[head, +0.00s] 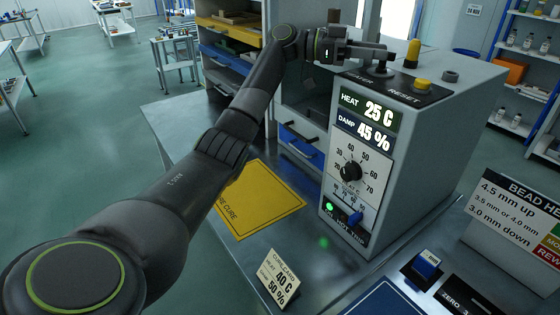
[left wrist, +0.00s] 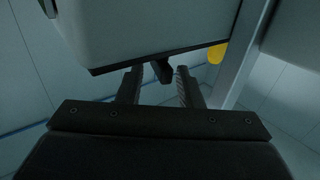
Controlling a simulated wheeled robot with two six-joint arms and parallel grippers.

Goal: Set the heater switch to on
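The control box (head: 420,150) stands on the bench, with a HEATER label (head: 360,78) on its dark top plate. The black heater switch (head: 379,69) is on that plate, partly hidden by my left gripper (head: 382,54), which reaches over it from the left. In the left wrist view, the two fingers of my left gripper (left wrist: 158,85) are apart. A dark lever-like piece (left wrist: 161,71), likely the switch, shows between them with gaps on both sides. I cannot tell which way the switch is set. My right gripper is not in view.
Yellow knobs (head: 422,86) and a RESET label (head: 404,96) are beside the switch. The front has a display (head: 366,122), a dial (head: 350,172) and a green light (head: 329,207).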

